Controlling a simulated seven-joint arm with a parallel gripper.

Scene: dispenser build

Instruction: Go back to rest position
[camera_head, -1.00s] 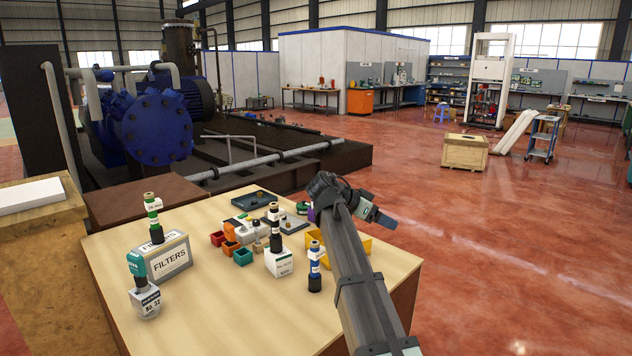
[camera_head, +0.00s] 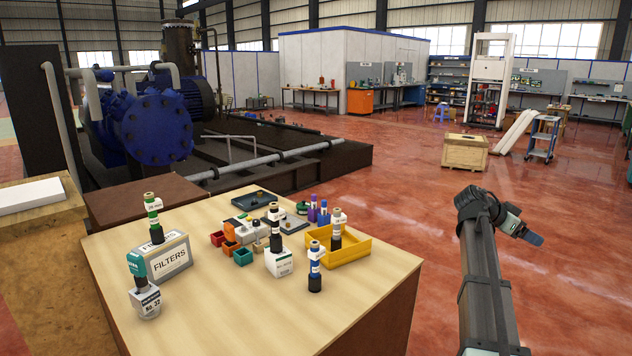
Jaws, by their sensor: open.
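My arm stands at the right of the head view, over the red floor and clear of the wooden table (camera_head: 215,310). Its end bends down to the right, where my gripper (camera_head: 535,239) is small and dark. The gripper is open and nothing shows in it; its separate fingers are hard to make out. It is well to the right of the table and touches nothing that I can see.
A wooden crate (camera_head: 465,153) stands on open floor.

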